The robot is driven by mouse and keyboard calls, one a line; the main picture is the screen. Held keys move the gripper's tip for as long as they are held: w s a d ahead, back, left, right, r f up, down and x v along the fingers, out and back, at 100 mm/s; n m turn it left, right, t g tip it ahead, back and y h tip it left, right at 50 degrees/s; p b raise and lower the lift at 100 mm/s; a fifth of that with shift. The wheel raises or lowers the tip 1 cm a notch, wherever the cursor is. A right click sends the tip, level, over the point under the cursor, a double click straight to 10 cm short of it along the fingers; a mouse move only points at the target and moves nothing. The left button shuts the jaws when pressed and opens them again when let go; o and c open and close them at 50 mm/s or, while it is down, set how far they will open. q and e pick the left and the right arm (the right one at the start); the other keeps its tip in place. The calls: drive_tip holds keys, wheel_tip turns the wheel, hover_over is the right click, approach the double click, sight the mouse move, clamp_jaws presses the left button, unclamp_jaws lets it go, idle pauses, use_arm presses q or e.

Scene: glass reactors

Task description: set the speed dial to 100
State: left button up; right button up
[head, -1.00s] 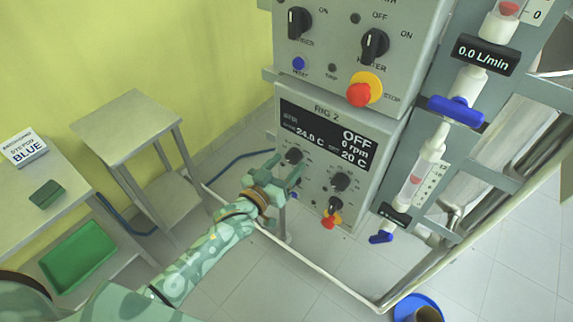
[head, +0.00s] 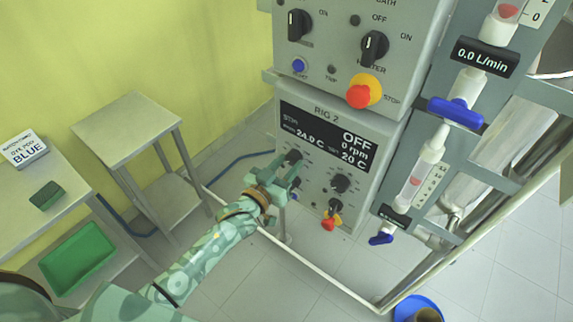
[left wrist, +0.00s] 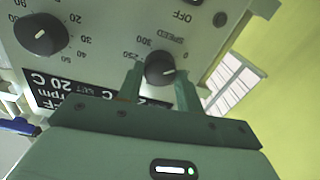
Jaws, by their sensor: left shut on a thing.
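The speed dial (left wrist: 160,68) is a round black knob with a white pointer mark, on the grey panel of RIG 2. In the left wrist view, upside down, "SPEED", 300 and 250 are readable around it, and the mark points to the right. In the head view the dial (head: 293,156) is at the panel's upper left, just beyond my fingers. My left gripper (head: 281,172) is shut on the dial, with one finger on each side of it (left wrist: 160,85). The RIG 2 display (head: 325,135) reads OFF, 0 rpm and 20 C. My right gripper is not in view.
A second black dial (head: 340,182) and a red-and-yellow stop button (head: 331,219) are close to the right. A second control box (head: 335,60) is above. A glass-and-valve column (head: 440,150) stands to the right. A small steel table (head: 125,125) is at left.

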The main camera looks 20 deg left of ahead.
use_arm(q)
drive_tip(key=m, duration=0.4)
drive_tip(key=shift+p, duration=0.3)
drive_tip(key=m, duration=0.3)
drive_tip(key=shift+f+m, duration=0.1)
drive_tip(key=shift+m, duration=0.3)
drive_tip(key=m, duration=0.4)
drive_tip(key=shift+m+h+b, duration=0.3)
drive_tip(key=shift+h+b, duration=0.1)
drive_tip(key=m+b, duration=0.1)
drive_tip(key=m, duration=0.4)
drive_tip(key=o, duration=1)
